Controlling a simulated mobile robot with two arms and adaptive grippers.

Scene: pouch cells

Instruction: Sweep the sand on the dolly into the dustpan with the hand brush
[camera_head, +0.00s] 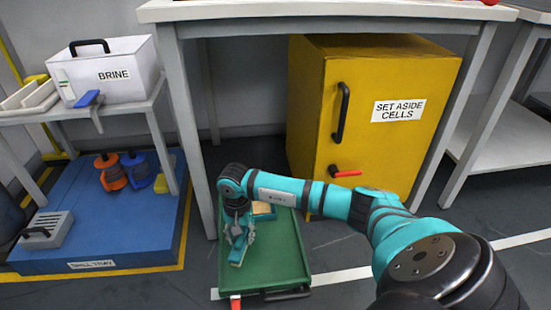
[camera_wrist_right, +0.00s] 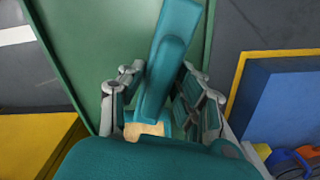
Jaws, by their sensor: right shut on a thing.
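The green dolly (camera_head: 286,262) stands on the floor in front of the yellow cabinet. My right gripper (camera_head: 238,246) points down over its left part and is shut on a teal handle-like piece, apparently the hand brush (camera_wrist_right: 172,62). In the right wrist view the piece lies between the two fingers of the gripper (camera_wrist_right: 160,105), with a small tan patch at its lower end. A tan and teal object (camera_head: 264,212) lies behind the gripper on the dolly, partly hidden by my arm; I cannot tell whether it is the dustpan. No sand is clearly seen. My left gripper is out of view.
A grey table (camera_head: 330,12) overhangs the dolly's back. A blue spill tray (camera_head: 120,225) with orange and blue items stands at left. Dark floor is free in front.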

